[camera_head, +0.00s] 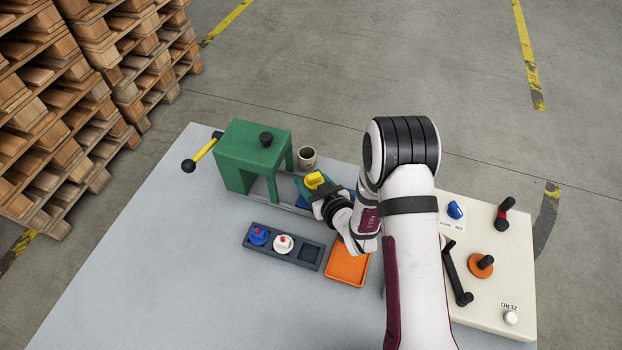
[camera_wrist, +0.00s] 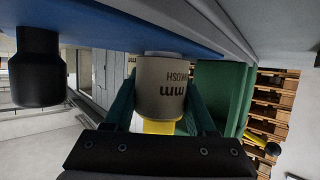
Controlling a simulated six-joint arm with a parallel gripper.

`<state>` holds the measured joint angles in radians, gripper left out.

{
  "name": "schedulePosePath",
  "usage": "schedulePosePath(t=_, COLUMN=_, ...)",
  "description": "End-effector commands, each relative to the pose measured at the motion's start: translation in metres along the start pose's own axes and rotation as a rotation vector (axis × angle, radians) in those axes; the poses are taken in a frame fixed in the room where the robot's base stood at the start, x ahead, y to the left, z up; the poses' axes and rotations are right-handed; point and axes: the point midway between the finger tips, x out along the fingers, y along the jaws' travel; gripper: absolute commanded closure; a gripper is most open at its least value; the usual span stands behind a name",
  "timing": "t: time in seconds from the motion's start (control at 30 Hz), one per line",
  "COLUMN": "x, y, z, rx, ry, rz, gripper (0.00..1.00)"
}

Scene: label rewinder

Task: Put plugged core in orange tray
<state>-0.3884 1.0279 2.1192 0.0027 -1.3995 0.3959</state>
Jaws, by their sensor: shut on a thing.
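The plugged core is a tan printed cylinder (camera_wrist: 162,88) with a yellow plug (camera_wrist: 160,126); the plug also shows in the head view (camera_head: 314,180). My gripper (camera_wrist: 160,108) is shut on it, with one finger on each side. In the head view my gripper (camera_head: 328,204) is beside the green press, and the core's body is mostly hidden. The wrist picture is upside down; the core's end is at the blue surface (camera_wrist: 120,28), and I cannot tell whether they touch. The orange tray (camera_head: 347,264) is empty, in front of my gripper.
The green press (camera_head: 250,150) with a yellow lever stands left. A tan cup-like cylinder (camera_head: 307,158) stands behind. A dark rack (camera_head: 285,245) holds blue and white plugs and an empty slot. A cream control panel (camera_head: 490,260) with knobs is right. The table's front left is clear.

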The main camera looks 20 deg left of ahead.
Motion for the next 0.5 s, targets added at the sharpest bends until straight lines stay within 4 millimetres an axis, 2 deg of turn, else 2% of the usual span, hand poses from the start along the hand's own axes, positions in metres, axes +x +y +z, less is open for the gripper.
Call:
schedulePosePath(t=0.17, x=0.0016, y=0.0002, z=0.0039, rx=0.000, ry=0.000, rz=0.000, gripper=0.95)
schedulePosePath(t=0.2, x=0.0017, y=0.0003, z=0.0039, rx=0.000, ry=0.000, rz=0.000, gripper=0.40)
schedulePosePath(t=0.33, x=0.0015, y=0.0003, z=0.0037, rx=0.000, ry=0.000, rz=0.000, gripper=0.17)
schedulePosePath(t=0.37, x=0.0015, y=0.0003, z=0.0037, rx=0.000, ry=0.000, rz=0.000, gripper=0.14)
schedulePosePath(t=0.5, x=0.0015, y=0.0002, z=0.0037, rx=0.000, ry=0.000, rz=0.000, gripper=0.14)
